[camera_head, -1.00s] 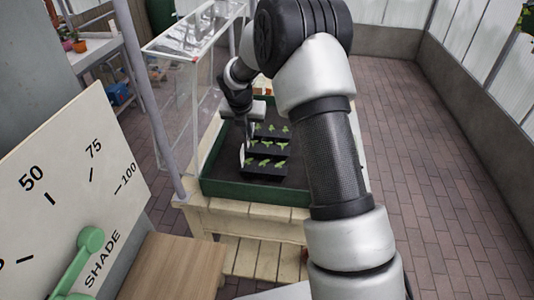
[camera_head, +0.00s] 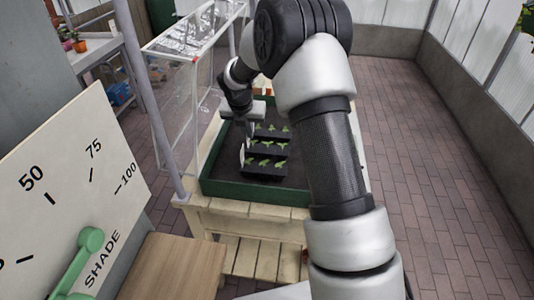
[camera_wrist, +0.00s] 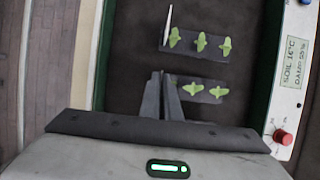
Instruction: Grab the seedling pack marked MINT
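Seedling packs, small dark trays with green sprouts, lie on dark soil in a green-rimmed bed (camera_head: 262,192). The head view shows a near pack (camera_head: 265,173), a middle one and a far one in a row. The near pack has a white tag (camera_head: 241,155) at its left end. No lettering is readable, so I cannot tell which is MINT. My gripper (camera_head: 249,132) points down at the left end of the packs. In the wrist view its fingertips (camera_wrist: 163,76) are close together at the left end of one pack (camera_wrist: 202,92); whether a tag is between them is hidden. Another pack (camera_wrist: 196,43) with a tag lies beyond.
A clear-panelled frame (camera_head: 180,110) stands along the bed's left side. A white panel (camera_wrist: 291,85) with a soil reading and a red knob (camera_wrist: 283,137) is beside the bed. A SHADE dial board (camera_head: 70,170) with a green lever is at lower left. Brick floor on the right is clear.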

